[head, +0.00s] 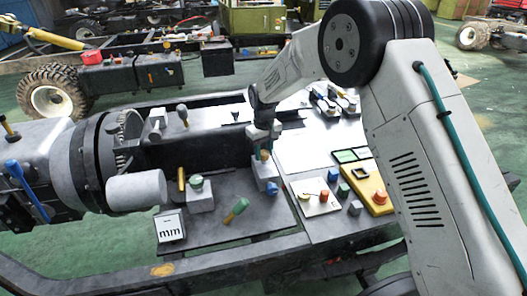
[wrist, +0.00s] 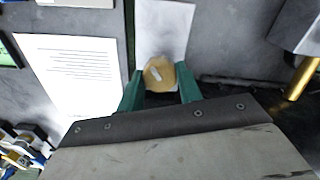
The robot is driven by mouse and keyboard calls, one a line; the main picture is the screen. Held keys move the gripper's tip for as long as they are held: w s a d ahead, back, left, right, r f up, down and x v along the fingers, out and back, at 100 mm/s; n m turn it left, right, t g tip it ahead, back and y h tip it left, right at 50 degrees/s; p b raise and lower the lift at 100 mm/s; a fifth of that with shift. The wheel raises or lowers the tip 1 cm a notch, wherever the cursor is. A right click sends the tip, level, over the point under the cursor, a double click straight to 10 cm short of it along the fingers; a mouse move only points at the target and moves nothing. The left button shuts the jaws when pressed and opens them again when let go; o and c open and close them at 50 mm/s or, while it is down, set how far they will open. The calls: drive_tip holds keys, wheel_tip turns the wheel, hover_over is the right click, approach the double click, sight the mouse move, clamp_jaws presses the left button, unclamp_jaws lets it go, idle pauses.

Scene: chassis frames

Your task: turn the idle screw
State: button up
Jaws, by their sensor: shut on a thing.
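The idle screw appears to be the brass round head with a pale slot-like mark (wrist: 158,74). In the wrist view it sits between the two green fingers of my gripper (wrist: 160,88), which is shut on it. Behind it is a light grey block (wrist: 163,28). In the head view my gripper (head: 263,142) points down over a small pale block (head: 264,172) on the dark bench plate, with a blue part (head: 272,187) at the block's foot. The screw's shank is hidden.
A block with a green knob (head: 198,192) stands to the left, near a green-handled tool (head: 237,210) and an "mm" card (head: 171,228). A white dial panel (head: 315,196) and a yellow box with a red button (head: 370,188) lie right. A printed sheet (wrist: 75,70) lies beside my gripper.

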sight(264, 153)
drive_tip(key=n, duration=0.7)
idle(0.6)
drive_tip(key=o, duration=1)
wheel_tip(264, 153, up, 8)
drive_tip(key=shift+f, duration=0.1)
